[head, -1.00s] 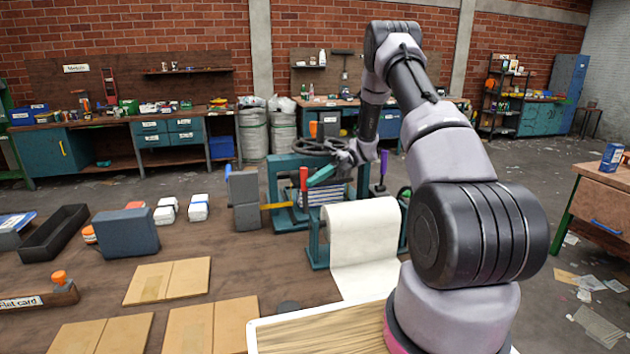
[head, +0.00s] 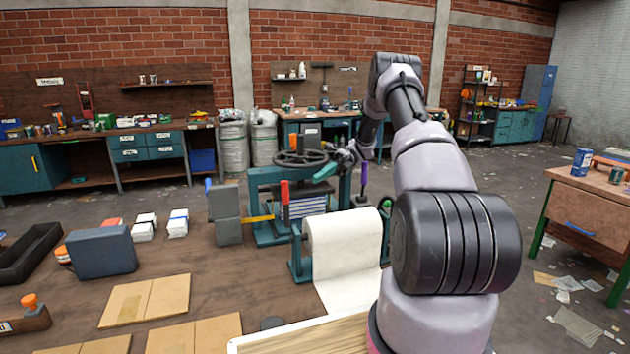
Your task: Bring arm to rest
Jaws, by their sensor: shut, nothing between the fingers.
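My arm rises from the lower right and bends over at the top, with its end hanging down near the teal press. My gripper (head: 328,168) is small in the head view, beside the press's dark handwheel. It is shut with nothing seen in it. I cannot tell from this view whether it touches the press (head: 263,190).
A white paper roll (head: 345,240) on a teal stand is in front of the press. Flat cardboard (head: 145,300), a blue-grey case (head: 101,252) and a black tray (head: 28,253) lie on the left.

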